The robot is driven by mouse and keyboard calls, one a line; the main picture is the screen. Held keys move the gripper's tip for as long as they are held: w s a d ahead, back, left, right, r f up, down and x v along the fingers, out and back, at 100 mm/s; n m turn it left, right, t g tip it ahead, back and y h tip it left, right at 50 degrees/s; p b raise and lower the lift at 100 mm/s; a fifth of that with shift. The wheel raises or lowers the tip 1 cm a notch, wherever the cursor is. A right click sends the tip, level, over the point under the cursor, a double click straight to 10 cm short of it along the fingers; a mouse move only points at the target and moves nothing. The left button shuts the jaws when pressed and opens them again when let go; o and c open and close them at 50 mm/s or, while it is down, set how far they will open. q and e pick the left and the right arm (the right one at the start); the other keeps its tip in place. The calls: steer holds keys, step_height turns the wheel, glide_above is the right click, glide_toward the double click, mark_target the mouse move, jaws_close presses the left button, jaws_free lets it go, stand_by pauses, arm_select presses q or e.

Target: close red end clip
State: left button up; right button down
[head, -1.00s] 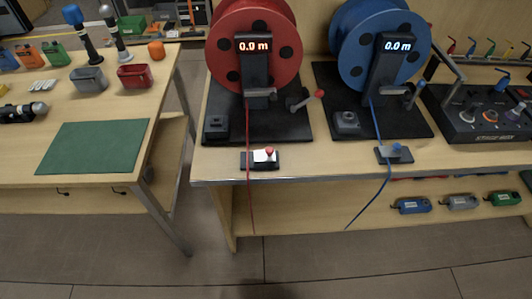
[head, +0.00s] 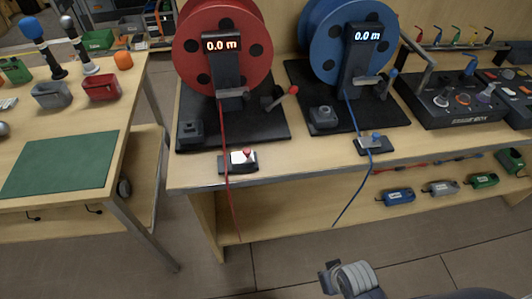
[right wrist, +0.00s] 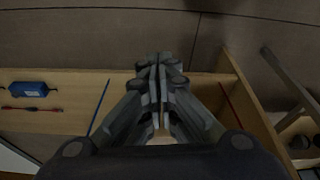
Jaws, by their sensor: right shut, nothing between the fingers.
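The red cable (head: 224,140) runs down from the red reel (head: 222,45) across the clip's left part and hangs past the edge. I cannot tell the clip's jaw position. My right gripper (right wrist: 158,65) is shut and empty in the right wrist view. Part of my right arm shows at the bottom of the head view, below and right of the clip, apart from it. My left gripper is out of view.
A blue reel (head: 348,45) and a similar blue clip (head: 375,143) stand to the right. A control box (head: 465,100) is farther right. Small coloured boxes, including a blue one (head: 399,196), lie on the lower shelf. A side table with a green mat (head: 60,163) is left.

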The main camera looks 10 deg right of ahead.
mark_target(242, 155)
steer(key=w+a+r+m+t+y+b, duration=0.1)
steer(key=w+a+r+m+t+y, duration=0.3)
steer(key=r, duration=0.6)
steer(key=w+a+r+t+y, duration=0.1)
steer(key=w+a+r+y, duration=0.2)
steer(key=w+r, duration=0.5)
steer(key=w+d+r+m+t+y, duration=0.3)
steer(key=w+r+m+t, duration=0.3)
steer(key=r, duration=0.5)
steer(key=shift+m+g, duration=0.3)
steer(key=shift+g, duration=0.2)
steer(key=p+x, duration=0.1)
steer(key=x, duration=0.9)
steer(key=shift+w+d+p, duration=0.15)
steer(key=shift+p, duration=0.2)
steer(key=a, duration=0.3)
steer(key=shift+w+a+f+p, duration=0.15)
steer(key=shift+w+f+p, duration=0.15)
steer(key=shift+f+p, duration=0.1)
steer(key=shift+a+f, duration=0.15)
steer(key=shift+a, duration=0.25)
